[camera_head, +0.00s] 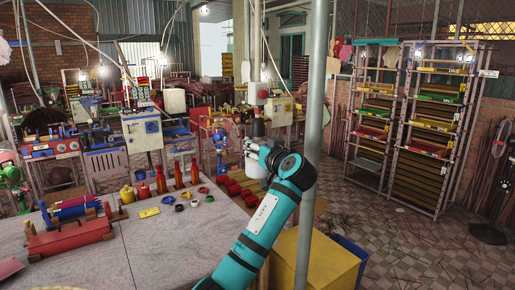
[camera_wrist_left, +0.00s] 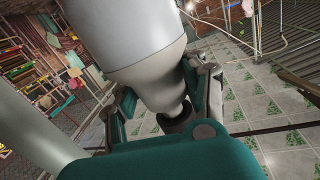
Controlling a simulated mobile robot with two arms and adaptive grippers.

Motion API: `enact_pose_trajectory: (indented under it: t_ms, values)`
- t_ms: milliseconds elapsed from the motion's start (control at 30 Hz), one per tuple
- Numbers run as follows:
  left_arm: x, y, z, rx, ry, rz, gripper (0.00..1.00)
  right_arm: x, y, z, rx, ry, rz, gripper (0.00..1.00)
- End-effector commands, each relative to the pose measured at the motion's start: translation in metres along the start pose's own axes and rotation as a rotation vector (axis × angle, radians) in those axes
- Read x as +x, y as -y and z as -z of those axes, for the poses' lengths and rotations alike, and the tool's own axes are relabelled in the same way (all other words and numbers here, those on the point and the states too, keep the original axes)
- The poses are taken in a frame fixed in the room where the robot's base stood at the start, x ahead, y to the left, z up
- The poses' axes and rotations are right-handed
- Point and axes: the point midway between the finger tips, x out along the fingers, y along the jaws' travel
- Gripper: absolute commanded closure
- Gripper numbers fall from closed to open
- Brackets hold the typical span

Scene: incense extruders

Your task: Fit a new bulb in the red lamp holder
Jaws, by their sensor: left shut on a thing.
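My left gripper (camera_head: 254,149) is at the end of the teal arm, in the middle of the head view. It is shut on a pale bulb (camera_head: 254,167), whose body shows below the fingers. In the left wrist view the bulb (camera_wrist_left: 125,45) is large, grey and white, and tapers to a dark end (camera_wrist_left: 178,118) between the fingers (camera_wrist_left: 165,105). A dark piece (camera_head: 258,128) stands just above the gripper, under a red part (camera_head: 262,94). I cannot tell whether the red part is the lamp holder, or whether the bulb touches it. My right gripper is not in view.
A grey worktable (camera_head: 165,245) at lower left carries a red extruder (camera_head: 70,235), bottles and several small coloured rings. A grey pole (camera_head: 313,130) stands close right of my arm. A yellow box (camera_head: 330,262) is behind it. Tall racks (camera_head: 420,130) stand at right; the floor before them is open.

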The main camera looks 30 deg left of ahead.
Motion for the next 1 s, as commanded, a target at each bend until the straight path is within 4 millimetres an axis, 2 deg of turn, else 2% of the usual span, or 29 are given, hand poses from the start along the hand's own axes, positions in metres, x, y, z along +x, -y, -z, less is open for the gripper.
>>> enact_pose_trajectory:
  t_ms: [167, 933, 967, 1000]
  values:
    - [-0.0004, 0.0, 0.0019, -0.006, 0.003, 0.056, 1.0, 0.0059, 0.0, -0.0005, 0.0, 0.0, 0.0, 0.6]
    - [-0.0007, 0.0011, 0.0047, -0.008, 0.012, 0.148, 1.0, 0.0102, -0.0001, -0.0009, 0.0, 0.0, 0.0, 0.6]
    - [-0.0007, 0.0011, 0.0048, -0.009, 0.012, 0.148, 0.55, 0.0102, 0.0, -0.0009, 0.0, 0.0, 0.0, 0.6]
    - [-0.0007, 0.0011, 0.0047, -0.009, 0.012, 0.148, 0.5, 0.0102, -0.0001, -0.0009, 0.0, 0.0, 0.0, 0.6]
